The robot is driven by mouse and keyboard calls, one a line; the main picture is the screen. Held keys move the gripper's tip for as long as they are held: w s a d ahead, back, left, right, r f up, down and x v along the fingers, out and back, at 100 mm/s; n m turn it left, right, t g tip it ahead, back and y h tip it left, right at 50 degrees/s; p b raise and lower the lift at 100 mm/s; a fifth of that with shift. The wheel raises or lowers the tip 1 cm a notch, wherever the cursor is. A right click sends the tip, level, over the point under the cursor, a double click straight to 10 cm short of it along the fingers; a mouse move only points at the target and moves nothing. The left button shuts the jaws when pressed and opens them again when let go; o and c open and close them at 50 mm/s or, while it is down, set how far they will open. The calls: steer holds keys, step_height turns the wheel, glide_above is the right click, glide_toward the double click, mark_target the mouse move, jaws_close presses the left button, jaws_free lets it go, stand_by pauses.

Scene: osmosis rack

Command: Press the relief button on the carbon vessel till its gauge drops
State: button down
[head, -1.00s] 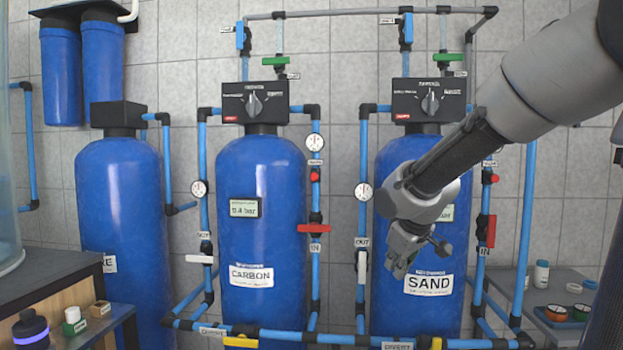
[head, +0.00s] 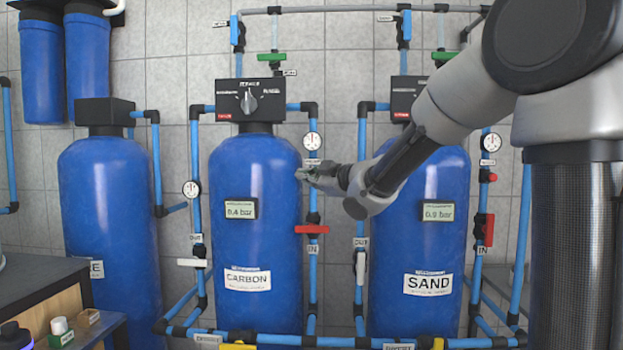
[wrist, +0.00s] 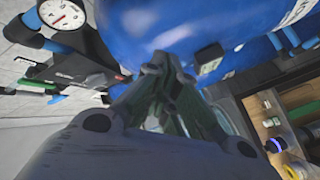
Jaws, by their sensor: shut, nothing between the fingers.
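The blue carbon vessel (head: 255,300) stands in the middle of the head view, with a "0.4 bar" display (head: 240,209) on its front. Its right-hand pipe carries a round white gauge (head: 312,141). A gauge (wrist: 62,14) also shows at the top left of the wrist view. My gripper (head: 302,174) is shut and empty, pointing left just below that gauge, in front of the pipe and the vessel's right edge. It covers the place of the red relief button, which is hidden. I cannot tell whether the fingers touch anything. The closed fingers (wrist: 165,75) face the blue vessel in the wrist view.
A red valve handle (head: 312,229) sits on the same pipe below my gripper. The sand vessel (head: 415,250), reading about 0.9 bar, stands to the right, partly behind my arm. Another blue vessel (head: 108,200) and a low bench (head: 40,283) are at left.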

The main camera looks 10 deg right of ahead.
steer(key=shift+w, duration=0.15)
steer(key=w+d, duration=0.2)
steer(key=w, duration=0.6)
steer(key=shift+d, duration=0.4)
steer(key=shift+w, duration=0.15)
stand_by(1.2)
steer(key=shift+w+d, duration=0.15)
steer(key=shift+w, duration=0.15)
steer(key=shift+w+d, duration=0.15)
steer(key=shift+w, duration=0.3)
stand_by(0.6)
steer(key=shift+s, duration=0.1)
stand_by(1.0)
steer(key=shift+s+a, duration=0.3)
steer(key=shift+s, duration=0.45)
steer(key=shift+s, duration=0.1)
